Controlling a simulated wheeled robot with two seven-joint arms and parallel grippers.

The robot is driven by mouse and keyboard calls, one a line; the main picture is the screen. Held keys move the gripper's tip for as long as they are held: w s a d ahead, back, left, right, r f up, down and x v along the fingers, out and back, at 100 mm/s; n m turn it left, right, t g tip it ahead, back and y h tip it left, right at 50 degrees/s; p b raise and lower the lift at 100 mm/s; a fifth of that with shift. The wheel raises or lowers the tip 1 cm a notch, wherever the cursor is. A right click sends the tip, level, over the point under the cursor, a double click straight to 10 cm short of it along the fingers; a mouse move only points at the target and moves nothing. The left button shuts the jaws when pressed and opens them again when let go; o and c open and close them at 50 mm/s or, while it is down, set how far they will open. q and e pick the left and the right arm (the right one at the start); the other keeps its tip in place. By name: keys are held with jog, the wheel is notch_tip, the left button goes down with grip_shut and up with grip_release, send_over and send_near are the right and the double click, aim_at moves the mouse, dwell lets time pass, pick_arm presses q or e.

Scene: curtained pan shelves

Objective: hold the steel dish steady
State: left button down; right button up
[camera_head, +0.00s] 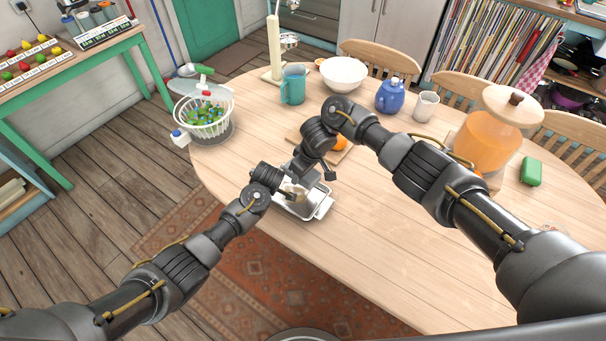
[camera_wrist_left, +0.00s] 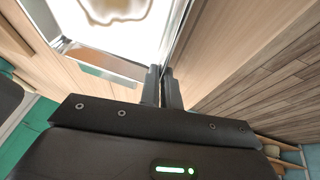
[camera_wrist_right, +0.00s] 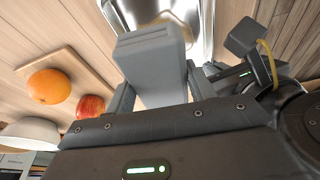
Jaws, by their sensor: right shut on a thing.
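The steel dish (camera_head: 305,208) is a shallow rectangular tray near the table's front edge, with a brown-edged pale patch inside. It also shows at the top of the left wrist view (camera_wrist_left: 110,68). My left gripper (camera_wrist_left: 162,85) has its fingers close together at the dish's side wall, whose edge runs down between them. My right gripper (camera_wrist_right: 158,88) is shut on a grey block-shaped thing (camera_wrist_right: 150,55) held over or beside the dish. Whether this thing touches the dish is hidden. In the head view, my arms cover part of the dish.
Behind my right wrist lies a board with an orange (camera_wrist_right: 49,86) and a red apple (camera_wrist_right: 91,106). A white colander (camera_head: 203,128) stands at left, a white bowl (camera_head: 343,74) and blue teapot (camera_head: 390,97) at back. An orange drink jar (camera_head: 485,140) stands right. The front right tabletop is clear.

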dwell(0.3)
pick_arm(q)
jog(key=c, duration=1.6)
grip_release()
jog(key=shift+o, duration=0.2)
jog(key=shift+r, duration=0.15)
jog(key=v, duration=1.1)
jog(key=shift+s+r, duration=0.15)
jog(key=shift+r, duration=0.15)
jog(key=shift+d, duration=0.1)
